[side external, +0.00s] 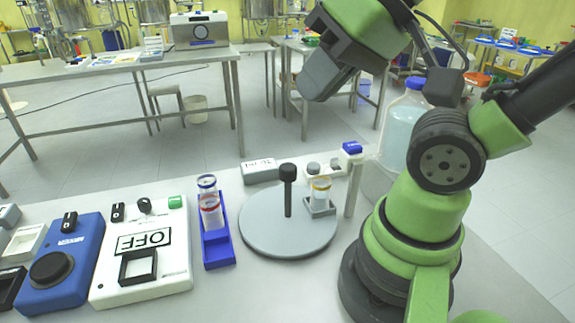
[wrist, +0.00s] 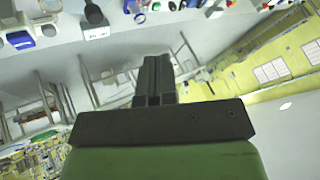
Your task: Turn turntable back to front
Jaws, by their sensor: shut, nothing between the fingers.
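The turntable (side external: 262,240) is a flat grey disc on the white bench in the side view. A dark upright handle with a thick black top (side external: 288,174) stands on it near the middle. A small vial with a yellow band (side external: 321,188) sits in a square grey holder at the disc's right side. My gripper (side external: 318,84) is raised well above and behind the turntable, apart from it. In the wrist view my gripper's fingers (wrist: 154,66) are together and empty, with the bench at the top of the picture. I cannot make out the turntable clearly there.
A blue rack with a tube (side external: 210,215) stands left of the disc. A white device marked OFF (side external: 142,275) and a blue device (side external: 62,265) are farther left. A labelled box (side external: 260,171), a blue-topped post (side external: 352,165) and a large bottle (side external: 402,120) stand behind and right.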

